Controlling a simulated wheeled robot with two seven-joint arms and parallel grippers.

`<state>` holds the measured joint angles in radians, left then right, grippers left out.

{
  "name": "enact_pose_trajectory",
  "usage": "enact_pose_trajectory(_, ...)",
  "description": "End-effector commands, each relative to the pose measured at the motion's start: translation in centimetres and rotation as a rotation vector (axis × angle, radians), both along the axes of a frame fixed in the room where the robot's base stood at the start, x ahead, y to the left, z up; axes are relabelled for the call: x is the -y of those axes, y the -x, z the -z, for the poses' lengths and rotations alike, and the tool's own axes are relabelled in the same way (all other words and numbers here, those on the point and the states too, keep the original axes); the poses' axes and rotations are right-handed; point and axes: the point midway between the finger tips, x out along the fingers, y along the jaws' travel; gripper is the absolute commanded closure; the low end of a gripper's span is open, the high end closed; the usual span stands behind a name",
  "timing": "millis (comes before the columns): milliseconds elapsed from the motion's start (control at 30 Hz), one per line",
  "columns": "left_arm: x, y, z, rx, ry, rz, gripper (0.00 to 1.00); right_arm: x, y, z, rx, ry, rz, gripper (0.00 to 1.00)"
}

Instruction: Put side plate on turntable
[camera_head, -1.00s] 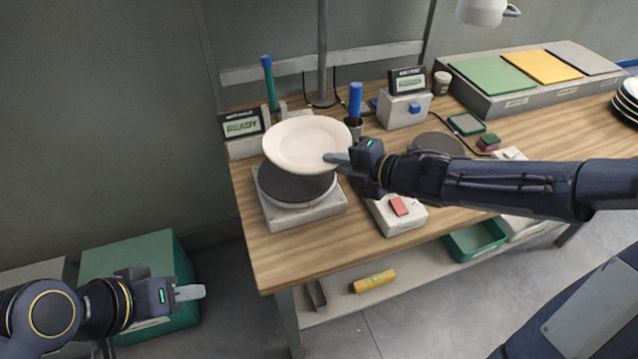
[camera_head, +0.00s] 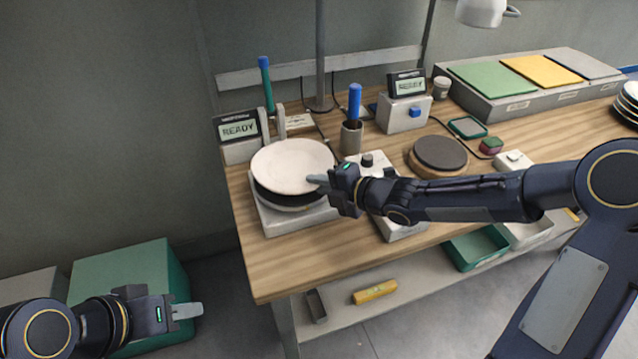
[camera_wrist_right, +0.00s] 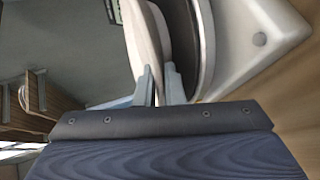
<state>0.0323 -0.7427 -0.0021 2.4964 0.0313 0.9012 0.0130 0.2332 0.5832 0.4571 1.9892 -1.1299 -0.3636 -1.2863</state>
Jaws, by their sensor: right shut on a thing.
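The side plate (camera_head: 290,163) is a pale, round plate at the left of the bench in the head view, over the dark turntable (camera_head: 285,203) on its white square base (camera_head: 318,215). My right gripper (camera_head: 318,181) is shut on the plate's right rim. In the right wrist view, the plate (camera_wrist_right: 143,35) is between the fingertips (camera_wrist_right: 157,88), with the dark turntable disc (camera_wrist_right: 180,30) close beside it. I cannot tell whether the plate touches the disc. My left gripper (camera_head: 187,311) is at the lower left, away from the bench; its finger gap is hidden.
A READY display (camera_head: 239,128) and an upright post (camera_head: 281,122) stand behind the turntable. A cup with a blue-handled tool (camera_head: 352,135) and a white knobbed box (camera_head: 366,160) are to its right. A second dark disc (camera_head: 440,153) lies farther right. A green box (camera_head: 125,275) stands below left.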

Motion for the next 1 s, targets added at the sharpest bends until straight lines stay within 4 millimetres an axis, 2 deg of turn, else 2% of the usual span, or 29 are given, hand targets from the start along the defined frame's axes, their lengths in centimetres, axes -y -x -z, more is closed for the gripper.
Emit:
enact_pose_trajectory(67, 0.0, 0.0, 0.4, 0.0, 0.0, 0.0, 0.64, 0.0, 0.0, 0.2, 0.003, -0.001, -0.001, 1.0)
enact_pose_trajectory(100, 0.0, 0.0, 0.3, 0.0, 0.0, 0.0, 0.64, 0.0, 0.0, 0.3, 0.0, 0.0, 0.0, 0.89)
enact_pose_trajectory(167, 0.0, 0.0, 0.2, 0.0, 0.0, 0.0, 0.64, 0.0, 0.0, 0.2, 0.0, 0.0, 0.0, 0.82)
enact_pose_trajectory(500, 0.0, 0.0, -0.3, 0.0, 0.0, 0.0, 0.64, 0.0, 0.0, -0.3, 0.0, 0.0, 0.0, 0.82)
enact_pose_trajectory(633, 0.0, 0.0, -0.5, 0.0, 0.0, 0.0, 0.64, 1.5, 0.9, -0.9, 0.002, -0.001, 0.004, 0.82)
enact_pose_trajectory(1000, 0.0, 0.0, -2.4, 0.0, 0.0, 0.0, 0.64, 7.1, 5.5, -3.5, 0.0, 0.002, 0.004, 0.82)
